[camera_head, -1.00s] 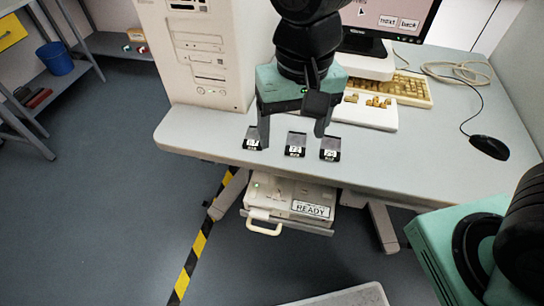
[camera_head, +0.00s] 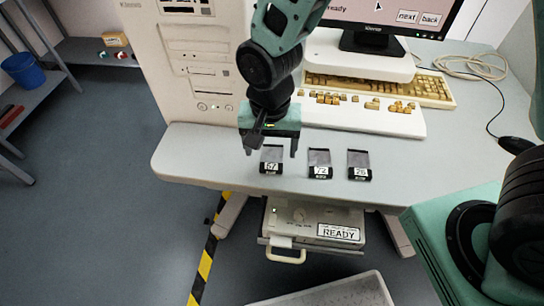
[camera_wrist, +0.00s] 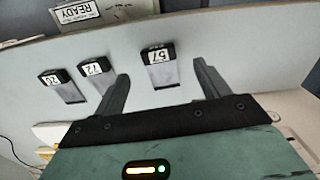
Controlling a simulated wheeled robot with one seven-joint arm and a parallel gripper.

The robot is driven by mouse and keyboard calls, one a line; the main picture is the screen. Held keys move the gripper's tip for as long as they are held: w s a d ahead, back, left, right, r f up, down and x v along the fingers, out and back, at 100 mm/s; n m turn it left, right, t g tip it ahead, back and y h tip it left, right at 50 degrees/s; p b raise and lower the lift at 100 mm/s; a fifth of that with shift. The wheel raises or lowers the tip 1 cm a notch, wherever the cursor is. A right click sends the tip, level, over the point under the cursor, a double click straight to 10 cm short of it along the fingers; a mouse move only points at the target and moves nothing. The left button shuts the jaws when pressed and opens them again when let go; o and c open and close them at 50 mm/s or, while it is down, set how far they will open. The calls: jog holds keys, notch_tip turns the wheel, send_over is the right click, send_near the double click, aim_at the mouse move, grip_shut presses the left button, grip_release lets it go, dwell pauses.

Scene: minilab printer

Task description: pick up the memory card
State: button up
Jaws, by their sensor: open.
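Three small memory cards with black ends and white number labels lie in a row on the desk (camera_head: 420,185). The left card (camera_head: 271,160) is labelled 57, the middle card (camera_head: 319,164) 72 and the right card (camera_head: 359,165) a number like 26. My gripper (camera_head: 270,150) is open and empty above card 57. In the wrist view, card 57 (camera_wrist: 160,62) appears between the two open fingers of my gripper (camera_wrist: 160,75). Card 72 (camera_wrist: 99,72) and the third card (camera_wrist: 61,84) lie outside the fingers, to the left.
A beige computer tower (camera_head: 170,60) stands left of my gripper. A keyboard (camera_head: 370,115) and a monitor (camera_head: 390,25) are behind the cards. Below the desk is a printer-like unit marked READY (camera_head: 315,220). The desk right of the cards is clear.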

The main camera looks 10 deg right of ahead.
aim_at(271, 165)
jog(key=shift+d+f, duration=0.1)
jog(key=shift+f, duration=2.65)
jog(key=c, duration=1)
